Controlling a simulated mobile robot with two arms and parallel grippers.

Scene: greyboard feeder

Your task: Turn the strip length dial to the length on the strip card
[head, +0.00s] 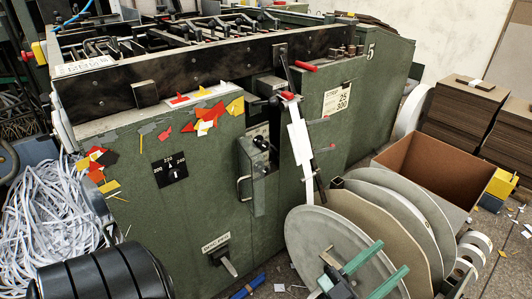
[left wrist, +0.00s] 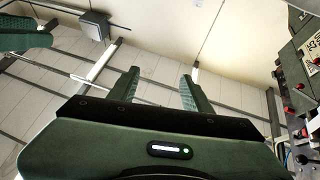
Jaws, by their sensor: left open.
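The dial (head: 171,169) is a black plate with white numbers around a small dark knob, on the left part of the green machine's front. The numbers are small and hard to read, and I cannot tell the setting. The strip card (head: 337,98) is a pale card at the upper right of the front. Its large figures look like 25 and 300.
The green machine (head: 130,205) fills the middle. A small panel with knobs (head: 260,143) and a lever (head: 227,262) are on its front. Large discs (head: 300,240) and a cardboard box (head: 425,165) stand at right. White shredded strips (head: 45,210) are heaped at left.

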